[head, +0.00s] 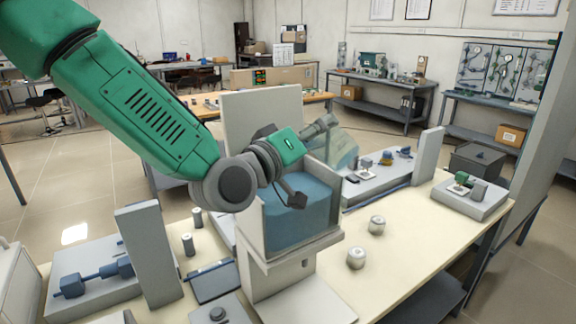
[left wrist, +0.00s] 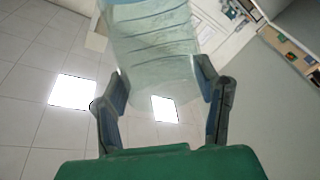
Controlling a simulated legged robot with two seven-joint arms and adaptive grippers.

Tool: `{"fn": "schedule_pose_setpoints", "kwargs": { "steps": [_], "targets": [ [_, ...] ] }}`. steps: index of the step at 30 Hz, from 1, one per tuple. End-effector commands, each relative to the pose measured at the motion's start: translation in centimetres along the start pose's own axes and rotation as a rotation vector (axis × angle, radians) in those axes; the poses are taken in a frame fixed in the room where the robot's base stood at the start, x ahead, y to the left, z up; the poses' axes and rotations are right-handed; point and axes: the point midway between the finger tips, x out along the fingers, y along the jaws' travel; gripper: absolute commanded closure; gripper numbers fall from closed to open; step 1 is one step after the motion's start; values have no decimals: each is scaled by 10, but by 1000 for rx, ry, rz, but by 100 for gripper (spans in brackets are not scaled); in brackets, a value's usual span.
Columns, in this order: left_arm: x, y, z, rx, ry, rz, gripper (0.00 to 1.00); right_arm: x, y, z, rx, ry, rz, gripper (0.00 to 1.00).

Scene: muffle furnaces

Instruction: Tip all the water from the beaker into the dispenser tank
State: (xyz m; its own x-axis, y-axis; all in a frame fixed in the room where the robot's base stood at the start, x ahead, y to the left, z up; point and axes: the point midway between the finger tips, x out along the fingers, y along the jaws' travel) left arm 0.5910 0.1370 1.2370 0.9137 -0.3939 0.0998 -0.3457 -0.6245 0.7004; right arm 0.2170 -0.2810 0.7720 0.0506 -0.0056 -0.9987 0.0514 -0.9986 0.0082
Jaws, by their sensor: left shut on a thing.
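The dispenser tank (head: 290,220) is an open, clear-walled box on a grey stand, holding blue water. My left gripper (head: 312,163) is above the tank, shut on the clear beaker (head: 341,147). In the left wrist view the beaker (left wrist: 152,55) sits between the two fingers of the left gripper (left wrist: 160,85). It looks bluish toward the top of that view; I cannot tell how much water is in it. My right gripper is not in view.
A tall grey panel (head: 262,115) stands behind the tank. A device with blue parts (head: 95,280) and an upright grey block (head: 150,255) stand at left.

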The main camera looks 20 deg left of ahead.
Motion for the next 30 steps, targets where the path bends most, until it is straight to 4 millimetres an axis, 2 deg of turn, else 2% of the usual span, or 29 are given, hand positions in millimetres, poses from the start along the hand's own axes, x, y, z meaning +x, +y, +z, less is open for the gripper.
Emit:
{"fn": "schedule_pose_setpoints", "kwargs": {
  "steps": [2, 13, 24, 30],
  "targets": [
    [1, 1, 0, 37, -16, -11, 85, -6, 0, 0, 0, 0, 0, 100],
    [1, 0, 2, 59, -26, -18, 85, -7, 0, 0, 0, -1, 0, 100],
    [3, 8, 0, 270, -121, -80, 85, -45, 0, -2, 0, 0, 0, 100],
    [4, 8, 2, 353, -158, -107, 85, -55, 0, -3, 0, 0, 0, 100]
  ]
}}
